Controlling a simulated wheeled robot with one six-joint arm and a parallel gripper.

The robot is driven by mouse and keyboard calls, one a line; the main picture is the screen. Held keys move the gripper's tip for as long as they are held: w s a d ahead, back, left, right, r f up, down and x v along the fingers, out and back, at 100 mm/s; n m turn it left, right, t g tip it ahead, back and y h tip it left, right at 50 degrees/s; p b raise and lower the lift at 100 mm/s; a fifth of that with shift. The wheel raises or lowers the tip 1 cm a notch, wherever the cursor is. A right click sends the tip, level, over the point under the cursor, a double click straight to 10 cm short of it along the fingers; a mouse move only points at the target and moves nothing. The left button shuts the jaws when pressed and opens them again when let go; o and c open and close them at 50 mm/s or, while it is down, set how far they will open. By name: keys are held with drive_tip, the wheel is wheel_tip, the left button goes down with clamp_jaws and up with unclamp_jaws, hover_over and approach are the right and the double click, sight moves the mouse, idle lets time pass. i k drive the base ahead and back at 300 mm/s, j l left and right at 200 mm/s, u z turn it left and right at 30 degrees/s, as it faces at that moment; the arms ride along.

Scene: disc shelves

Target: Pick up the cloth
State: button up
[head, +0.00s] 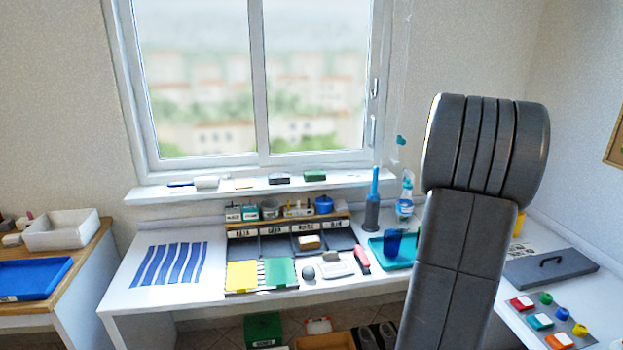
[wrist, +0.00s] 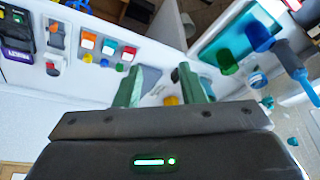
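A blue-and-white striped cloth (head: 168,264) lies flat on the left part of the white desk in the head view. It does not show in the wrist view. My gripper (wrist: 159,82) shows in the wrist view with its two green fingers apart. Nothing is held between them; a grey panel on the desk shows beyond. In the head view my dark arm stands at the right, far from the cloth, and the fingers are not visible there.
Right of the cloth is an organizer (head: 290,230) with yellow and green cards in front. A teal tray (head: 377,258) with a blue cup (head: 392,243), a spray bottle (head: 405,200) and a grey lidded panel (head: 550,268) are further right. A blue tray (head: 32,278) is on the left table.

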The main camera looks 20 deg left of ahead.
sight(315, 177)
drive_tip(key=i+u, duration=0.2)
drive_tip(key=u, duration=0.3)
drive_tip(key=i+l+u, duration=0.1)
drive_tip(key=u, duration=0.4)
drive_tip(key=i+l+u, duration=0.2)
drive_tip(key=u, duration=0.3)
drive_tip(key=i+l+u, duration=0.1)
drive_tip(key=i+l, duration=0.15)
drive_tip(key=i+l+u, duration=0.1)
drive_tip(key=i+l, duration=0.15)
drive_tip(key=l, duration=0.25)
drive_tip(key=i+l+u, duration=0.1)
drive_tip(key=l, duration=0.3)
drive_tip(key=i+l, duration=0.35)
drive_tip(key=l+u, duration=0.05)
